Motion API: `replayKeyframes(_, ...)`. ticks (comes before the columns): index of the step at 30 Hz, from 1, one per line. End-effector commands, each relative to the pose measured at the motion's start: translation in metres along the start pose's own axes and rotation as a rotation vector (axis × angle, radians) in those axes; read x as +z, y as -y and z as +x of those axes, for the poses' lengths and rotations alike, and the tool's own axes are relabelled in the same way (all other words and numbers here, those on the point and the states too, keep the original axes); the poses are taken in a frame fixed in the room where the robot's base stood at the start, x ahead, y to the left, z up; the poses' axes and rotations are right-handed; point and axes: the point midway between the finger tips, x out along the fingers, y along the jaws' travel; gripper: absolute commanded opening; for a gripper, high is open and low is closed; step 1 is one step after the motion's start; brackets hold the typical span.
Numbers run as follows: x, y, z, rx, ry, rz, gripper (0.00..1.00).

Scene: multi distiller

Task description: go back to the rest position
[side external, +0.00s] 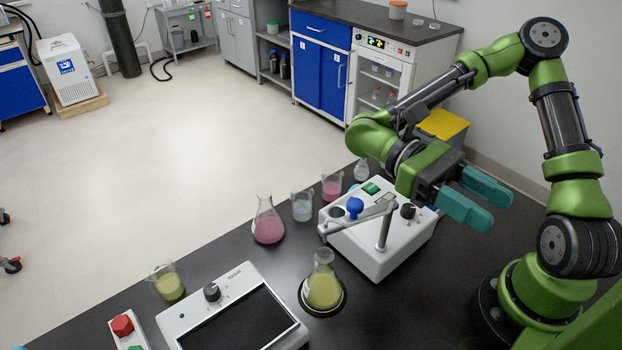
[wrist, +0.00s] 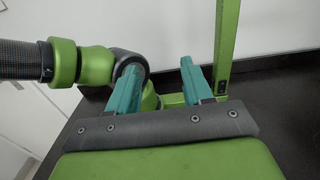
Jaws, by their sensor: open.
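My gripper (side external: 476,198) has two teal fingers and hangs above the right side of the black table, pointing right toward my base. The fingers are apart with nothing between them. In the wrist view my gripper (wrist: 160,84) also shows both fingers spread and empty, with my own green arm parts and the dark table top behind them. The gripper touches nothing that I can see. It is above and to the right of the white device with a blue knob (side external: 355,207).
A flask of yellow liquid (side external: 323,287) stands on a round dark plate. A flask of pink liquid (side external: 268,225), several beakers, a yellow-filled beaker (side external: 168,283) and a white device with a black screen (side external: 240,325) stand on the table (side external: 215,257). A yellow-topped box (side external: 444,124) is behind my gripper.

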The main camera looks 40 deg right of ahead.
Motion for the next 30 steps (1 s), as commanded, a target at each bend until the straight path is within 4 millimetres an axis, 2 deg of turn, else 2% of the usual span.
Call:
replayKeyframes(4, -0.021, 0.009, 0.008, -0.011, -0.087, 0.077, 0.50)
replayKeyframes(9, -0.058, 0.012, 0.015, -0.055, -0.288, 0.184, 0.50)
replayKeyframes(14, -0.084, 0.006, 0.009, -0.104, -0.511, 0.249, 0.50)
replayKeyframes(18, -0.098, -0.004, -0.004, -0.154, -0.747, 0.284, 0.50)
replayKeyframes(22, -0.101, -0.015, -0.024, -0.206, -1.007, 0.292, 0.50)
replayKeyframes(25, -0.095, -0.024, -0.043, -0.254, -1.222, 0.278, 0.50)
replayKeyframes(30, -0.061, -0.039, -0.079, -0.361, -1.635, 0.207, 0.50)
